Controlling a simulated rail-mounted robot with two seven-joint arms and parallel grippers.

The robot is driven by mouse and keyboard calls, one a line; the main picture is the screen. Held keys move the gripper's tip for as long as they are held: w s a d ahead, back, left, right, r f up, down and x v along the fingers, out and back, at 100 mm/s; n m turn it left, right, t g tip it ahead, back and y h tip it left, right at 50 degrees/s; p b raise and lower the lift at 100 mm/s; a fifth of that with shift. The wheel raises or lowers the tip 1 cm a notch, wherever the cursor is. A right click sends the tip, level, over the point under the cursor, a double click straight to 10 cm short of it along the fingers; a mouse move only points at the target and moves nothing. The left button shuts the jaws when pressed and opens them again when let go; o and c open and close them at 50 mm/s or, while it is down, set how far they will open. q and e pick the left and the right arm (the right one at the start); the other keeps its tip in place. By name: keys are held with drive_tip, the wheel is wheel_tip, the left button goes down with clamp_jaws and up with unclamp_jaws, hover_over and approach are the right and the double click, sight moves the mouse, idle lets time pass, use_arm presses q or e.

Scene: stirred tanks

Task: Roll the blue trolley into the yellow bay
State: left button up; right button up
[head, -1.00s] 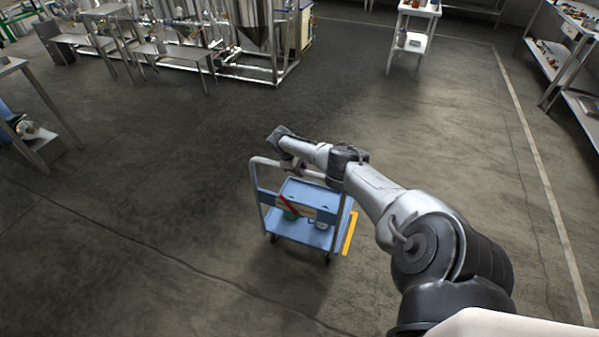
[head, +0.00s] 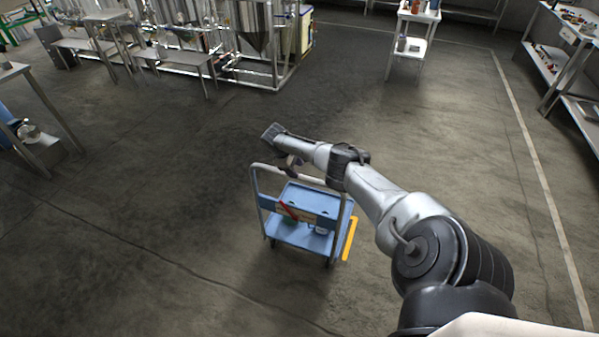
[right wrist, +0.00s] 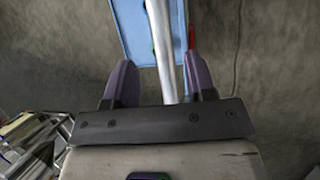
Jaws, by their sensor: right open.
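The blue trolley (head: 300,233) stands on the floor in the middle of the head view, with two blue decks and a grey push handle (head: 253,190). A yellow floor line (head: 349,239) runs along its right side; it is the only part of the yellow bay I can make out. My right gripper (head: 293,170) is above the handle side of the trolley. In the right wrist view its two purple fingers (right wrist: 159,62) are apart, with the grey handle bar (right wrist: 162,35) showing between them, not clamped. My left gripper is not in view.
A red item (head: 287,210) and small containers are on the trolley. Steel tanks (head: 250,30) and benches (head: 175,52) stand at the back left. A white shelf cart (head: 411,45) is at the back right. The floor around the trolley is clear.

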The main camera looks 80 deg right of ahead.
drive_tip(key=p+v, duration=0.1)
drive_tip(key=v, duration=0.8)
drive_tip(key=shift+r, duration=0.25)
drive_tip(key=shift+w, duration=0.1)
